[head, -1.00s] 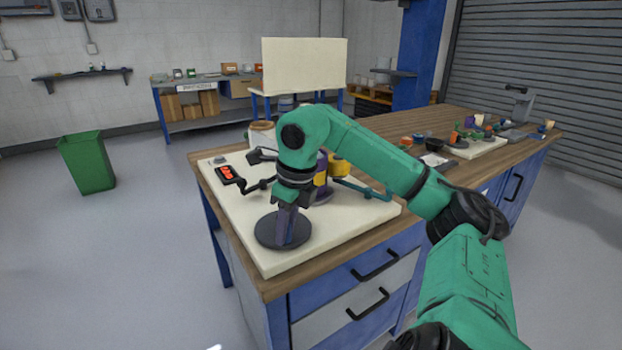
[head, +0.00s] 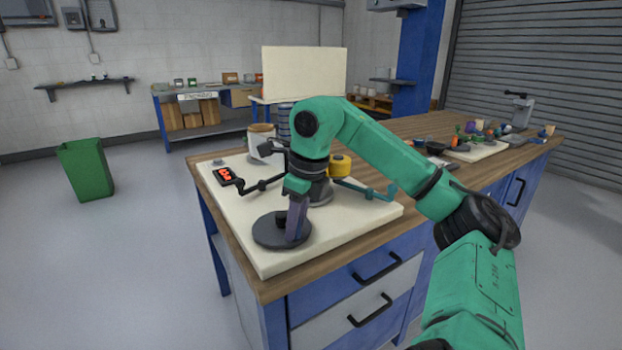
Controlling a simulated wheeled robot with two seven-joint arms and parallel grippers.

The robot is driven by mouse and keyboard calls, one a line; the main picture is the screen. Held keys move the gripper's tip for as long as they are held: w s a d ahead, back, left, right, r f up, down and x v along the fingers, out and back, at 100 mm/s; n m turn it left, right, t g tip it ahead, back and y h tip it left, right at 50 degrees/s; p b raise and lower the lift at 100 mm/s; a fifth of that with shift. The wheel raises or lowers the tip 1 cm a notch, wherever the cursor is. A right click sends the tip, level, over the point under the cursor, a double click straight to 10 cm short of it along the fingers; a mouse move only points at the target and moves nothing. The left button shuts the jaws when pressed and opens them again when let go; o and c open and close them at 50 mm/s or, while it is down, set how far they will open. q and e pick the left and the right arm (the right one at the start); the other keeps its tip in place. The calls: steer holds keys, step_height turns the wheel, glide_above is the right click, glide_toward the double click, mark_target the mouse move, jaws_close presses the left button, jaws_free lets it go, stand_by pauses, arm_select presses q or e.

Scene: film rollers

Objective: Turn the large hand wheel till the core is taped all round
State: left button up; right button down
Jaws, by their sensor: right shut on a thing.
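The large hand wheel (head: 268,231) is a dark grey disc lying near the front corner of a cream board (head: 345,226). My right gripper (head: 296,232) points down at the wheel's right side and is shut there; its fingers and my arm hide what it grips, seemingly the wheel's handle. Behind my gripper, a dark round part (head: 320,192) and a yellow roll (head: 340,165) show partly. I cannot tell which part is the core, nor how much of it is taped. A small black counter (head: 226,175) shows red digits, too small to read. My left gripper is not in view.
A light pot (head: 262,142) stands at the board's back. A black jointed arm (head: 262,185) and a teal one (head: 366,191) lie low over the board. Several small items crowd a second board (head: 478,150) at right. The wooden worktop (head: 412,212) between is mostly clear.

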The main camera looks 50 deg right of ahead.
steer(key=shift+d+f+b, duration=0.15)
steer(key=shift+d+b, duration=0.1)
steer(key=shift+b, duration=0.1)
jaws_free()
steer(key=shift+d, duration=0.1)
stand_by(0.4)
steer(key=p+v, duration=0.3)
steer(key=w+p+v, duration=0.1)
steer(key=p+v, duration=0.3)
steer(key=shift+w+r, duration=0.2)
steer(key=shift+r, duration=0.05)
steer(key=shift+f, duration=0.1)
